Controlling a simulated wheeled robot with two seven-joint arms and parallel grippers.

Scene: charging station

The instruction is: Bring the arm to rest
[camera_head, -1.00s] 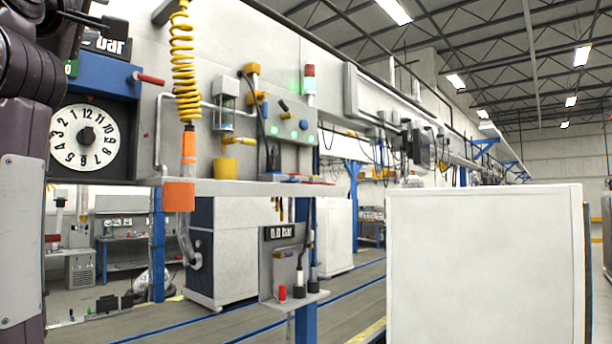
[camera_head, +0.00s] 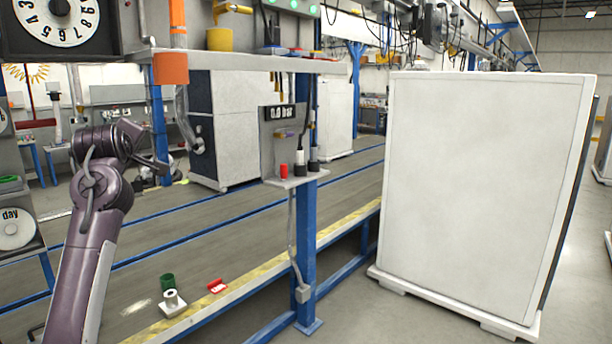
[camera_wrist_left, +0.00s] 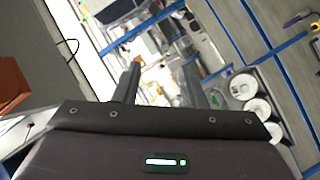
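My left arm (camera_head: 90,250) stands at the left of the head view, bent, with its purple links below and the dark wrist above. My left gripper (camera_head: 155,168) points right, in front of the blue post. In the left wrist view its two fingers stand apart with nothing between them, so the left gripper (camera_wrist_left: 161,75) is open and empty. My right arm and gripper are in neither view.
A large white cabinet (camera_head: 480,190) stands at the right. A green cup (camera_head: 167,281), a white fitting (camera_head: 172,301) and a red part (camera_head: 217,286) lie low in front.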

